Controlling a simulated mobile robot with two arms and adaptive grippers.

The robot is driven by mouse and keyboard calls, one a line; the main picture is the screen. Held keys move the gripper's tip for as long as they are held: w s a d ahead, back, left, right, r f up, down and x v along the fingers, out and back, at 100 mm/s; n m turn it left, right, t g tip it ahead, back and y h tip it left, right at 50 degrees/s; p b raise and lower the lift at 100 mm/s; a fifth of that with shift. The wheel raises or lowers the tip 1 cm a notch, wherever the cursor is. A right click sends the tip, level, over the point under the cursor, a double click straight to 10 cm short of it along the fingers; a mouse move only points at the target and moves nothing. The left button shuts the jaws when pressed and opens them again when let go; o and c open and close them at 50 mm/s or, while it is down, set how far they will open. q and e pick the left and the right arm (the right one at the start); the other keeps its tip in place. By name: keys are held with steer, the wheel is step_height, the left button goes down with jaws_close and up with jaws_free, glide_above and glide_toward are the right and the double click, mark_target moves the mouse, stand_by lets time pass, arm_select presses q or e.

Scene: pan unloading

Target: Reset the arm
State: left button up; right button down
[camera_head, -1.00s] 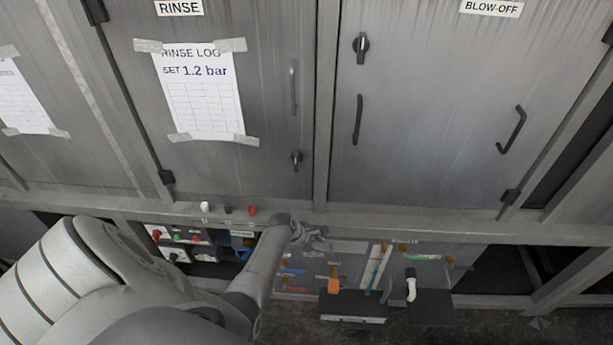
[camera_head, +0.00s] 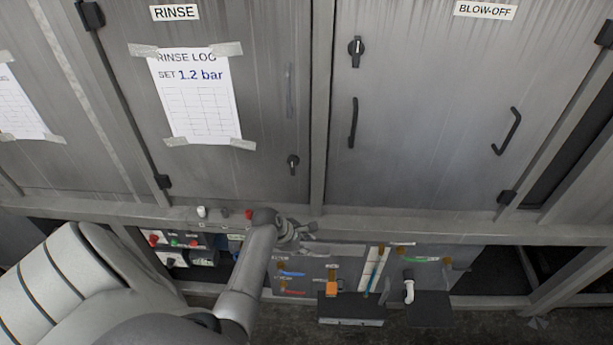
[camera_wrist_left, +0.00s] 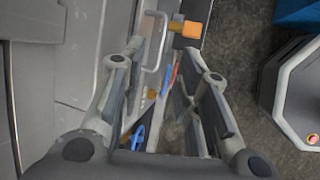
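My left arm comes in from the lower left in the head view and reaches toward the ledge under the cabinet doors. My left gripper (camera_head: 303,233) is at its end, in front of the panel with valves. In the left wrist view the two fingers of the left gripper (camera_wrist_left: 165,95) stand apart with nothing between their tips. Behind them are a blue handle (camera_wrist_left: 138,137), an orange block (camera_wrist_left: 191,30) and the grey panel. My right gripper is not seen in either view.
Closed doors labelled RINSE (camera_head: 175,13) and BLOW-OFF (camera_head: 485,10) stand above the ledge. A control box with buttons (camera_head: 178,241) sits left of the arm. An orange valve part (camera_head: 332,288), a white pipe elbow (camera_head: 409,291) and dark trays (camera_head: 430,308) are to the right.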

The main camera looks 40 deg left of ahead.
arm_select(q)
steer(key=s+d+f+m+g+y+b, duration=0.1)
steer(key=s+d+f+m+g, duration=0.15)
steer(key=s+f+m, duration=0.5)
steer(key=s+d+f+m+g+y+b, duration=0.1)
steer(key=s+d+f+m, duration=0.35)
steer(key=s+f, duration=0.65)
steer(key=s+d+f+m, duration=0.1)
steer(key=s+f+m, duration=0.2)
steer(key=s+m, duration=0.2)
steer(key=s+d+f+m, duration=0.2)
steer(key=s+f+m, duration=0.2)
steer(key=s, duration=0.6)
steer(key=s+d+f+m+b, duration=0.1)
steer(key=s+d+f+m, duration=0.1)
steer(key=s+f+m, duration=0.2)
steer(key=s+m+g, duration=0.1)
steer(key=s, duration=0.2)
steer(key=shift+s+f+m, duration=0.2)
steer(key=shift+s+m, duration=0.1)
steer(key=shift+s, duration=0.1)
